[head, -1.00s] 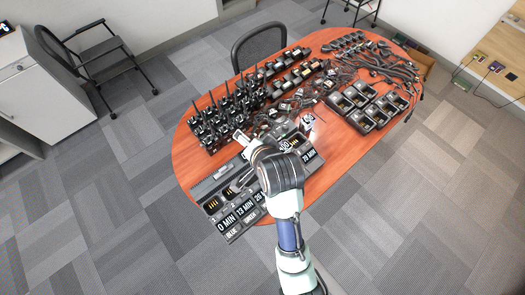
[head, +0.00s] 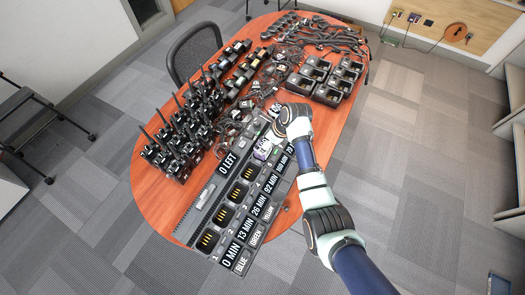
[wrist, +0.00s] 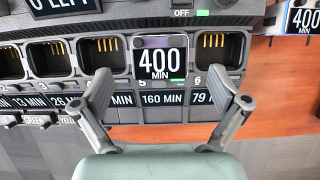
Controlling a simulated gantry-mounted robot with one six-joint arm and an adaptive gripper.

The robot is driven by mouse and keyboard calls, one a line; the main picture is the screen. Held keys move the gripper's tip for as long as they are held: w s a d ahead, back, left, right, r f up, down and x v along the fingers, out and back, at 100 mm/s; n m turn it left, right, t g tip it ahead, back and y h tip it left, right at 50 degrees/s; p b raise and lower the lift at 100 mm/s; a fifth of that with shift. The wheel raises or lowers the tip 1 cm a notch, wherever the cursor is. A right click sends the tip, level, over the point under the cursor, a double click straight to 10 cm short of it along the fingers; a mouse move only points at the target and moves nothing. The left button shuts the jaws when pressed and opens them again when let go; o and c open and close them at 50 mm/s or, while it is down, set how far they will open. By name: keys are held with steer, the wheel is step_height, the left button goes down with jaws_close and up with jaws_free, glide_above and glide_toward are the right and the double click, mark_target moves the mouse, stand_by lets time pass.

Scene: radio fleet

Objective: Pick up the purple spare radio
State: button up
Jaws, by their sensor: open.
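In the head view the purple radio (head: 263,149) shows beside my arm's end. In the wrist view my gripper (wrist: 160,84) is open and empty. Its two fingers lie left and right of the radio in the picture, apart from it. In the head view my wrist hides most of the fingers.
The charger (head: 188,229) has several empty bays beside the radio. A second labelled device (wrist: 304,18) is at the right edge of the wrist view. Black radios (head: 180,140) crowd the table's left, with tangled cables and chargers (head: 325,80) behind. Bare table (wrist: 275,95) shows at the right.

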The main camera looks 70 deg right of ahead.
steer(key=b+x, duration=0.1)
steer(key=x, duration=0.3)
steer(key=shift+f, duration=0.2)
steer(key=shift+c, duration=0.3)
steer(key=c, duration=1.4)
step_height(320, 180, up, 20)
steer(key=p, duration=0.3)
steer(key=shift+p, duration=0.4)
steer(key=shift+c, duration=0.2)
